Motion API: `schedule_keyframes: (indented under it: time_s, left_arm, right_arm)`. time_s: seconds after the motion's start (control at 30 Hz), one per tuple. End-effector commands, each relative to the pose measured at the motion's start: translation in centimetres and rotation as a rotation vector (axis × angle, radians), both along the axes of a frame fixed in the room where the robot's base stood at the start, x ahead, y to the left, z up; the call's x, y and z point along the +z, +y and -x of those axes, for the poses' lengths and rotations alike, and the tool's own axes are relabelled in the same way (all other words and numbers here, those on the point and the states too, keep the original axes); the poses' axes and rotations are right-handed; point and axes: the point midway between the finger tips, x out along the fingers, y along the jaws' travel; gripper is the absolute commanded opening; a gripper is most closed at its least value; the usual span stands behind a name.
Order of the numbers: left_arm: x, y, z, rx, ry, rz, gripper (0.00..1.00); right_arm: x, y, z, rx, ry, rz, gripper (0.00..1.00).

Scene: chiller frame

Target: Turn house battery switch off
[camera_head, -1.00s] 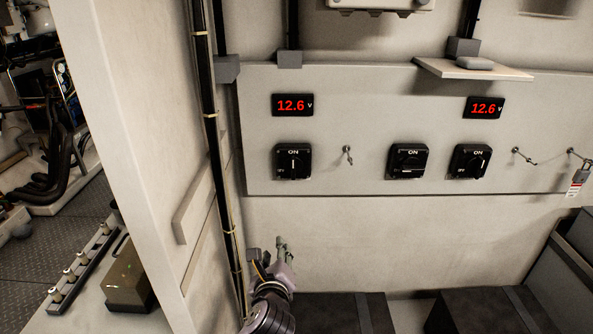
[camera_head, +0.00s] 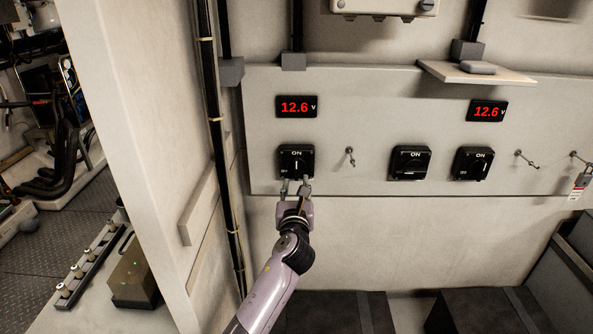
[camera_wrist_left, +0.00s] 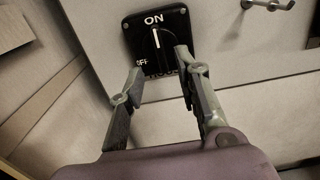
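A black rotary switch (camera_head: 296,161) is on the left of the light panel, under the left 12.6 V display. In the left wrist view the switch (camera_wrist_left: 157,38) shows ON at its top, OFF at lower left and part of a lower label, which looks like HOUSE. Its knob mark points up at ON. My left gripper (camera_head: 296,183) is just below the switch in the head view. In the left wrist view the gripper (camera_wrist_left: 157,68) is open, its two fingers apart at the switch's lower edge, with nothing between them. I cannot tell whether they touch it. My right gripper is not in view.
Two more black switches (camera_head: 410,162) (camera_head: 473,163) are farther right on the panel (camera_head: 375,110). Small metal pegs (camera_head: 349,156) stick out between them, and a padlock (camera_head: 581,180) hangs at far right. A black conduit (camera_head: 213,150) runs down the left corner.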

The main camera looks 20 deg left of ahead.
Motion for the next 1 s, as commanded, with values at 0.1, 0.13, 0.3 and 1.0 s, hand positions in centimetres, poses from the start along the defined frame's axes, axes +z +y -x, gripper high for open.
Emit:
schedule_keyframes:
  time_s: [0.1,0.13,0.3,1.0]
  left_arm:
    - [0.1,0.6,-2.1,0.001,0.001,0.002,0.31]
    - [0.1,0.7,-2.6,0.000,0.001,0.001,0.31]
    - [0.0,1.4,-5.0,0.001,0.001,0.001,0.31]
    - [-0.1,2.0,-7.0,-0.001,0.000,0.003,0.24]
  right_arm:
    - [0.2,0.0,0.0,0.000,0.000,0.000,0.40]
    - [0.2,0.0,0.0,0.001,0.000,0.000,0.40]
    - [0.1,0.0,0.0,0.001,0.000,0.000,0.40]
    - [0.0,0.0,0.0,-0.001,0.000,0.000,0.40]
